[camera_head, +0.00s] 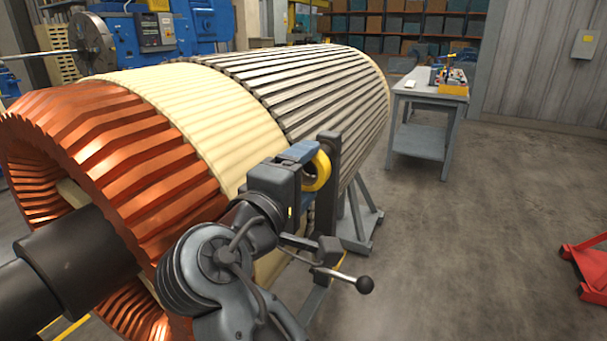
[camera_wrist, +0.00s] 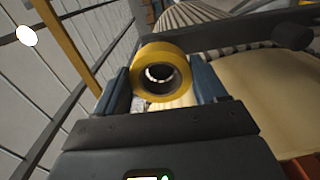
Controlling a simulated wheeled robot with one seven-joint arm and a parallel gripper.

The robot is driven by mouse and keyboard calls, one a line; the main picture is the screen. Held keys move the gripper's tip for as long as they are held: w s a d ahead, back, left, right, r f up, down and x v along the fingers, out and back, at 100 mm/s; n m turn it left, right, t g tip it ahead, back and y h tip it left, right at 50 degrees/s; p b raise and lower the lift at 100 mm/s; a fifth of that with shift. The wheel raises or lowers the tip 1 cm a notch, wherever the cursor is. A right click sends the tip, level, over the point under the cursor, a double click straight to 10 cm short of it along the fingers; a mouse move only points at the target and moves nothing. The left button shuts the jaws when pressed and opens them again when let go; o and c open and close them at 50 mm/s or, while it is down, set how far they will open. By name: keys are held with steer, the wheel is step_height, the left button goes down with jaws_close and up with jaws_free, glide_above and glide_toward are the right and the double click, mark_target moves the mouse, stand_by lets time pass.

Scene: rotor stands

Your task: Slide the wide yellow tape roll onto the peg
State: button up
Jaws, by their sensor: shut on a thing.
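The wide yellow tape roll (camera_head: 321,173) is held at the end of my gripper (camera_head: 308,158), in front of the big rotor. In the wrist view the yellow roll (camera_wrist: 158,53) sits between the two blue fingers of my gripper (camera_wrist: 163,80). Its dark core and open hole face the camera. A dark upright post (camera_head: 328,190) stands beside the roll in the head view, close to it; I cannot tell whether they touch. No peg can be made out clearly. The roll is not seen around anything.
The large rotor (camera_head: 290,85) with copper windings (camera_head: 110,140) fills the left and middle. A lever with a black ball knob (camera_head: 364,285) juts out below my gripper. A grey workbench (camera_head: 415,92) stands behind right. A red stand (camera_head: 588,268) is at the right; floor between is clear.

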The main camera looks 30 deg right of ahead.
mark_target(312, 167)
steer(key=shift+p+x, duration=0.45)
steer(key=shift+x, duration=1.25)
steer(key=shift+w+d, duration=0.4)
steer(key=shift+d, duration=0.15)
steer(key=shift+w+d, duration=0.1)
stand_by(0.3)
steer(key=o, duration=1.1)
steer(key=shift+c, duration=0.2)
steer(key=p+v, duration=0.1)
steer(key=v, duration=0.8)
steer(key=shift+p, duration=0.4)
stand_by(0.5)
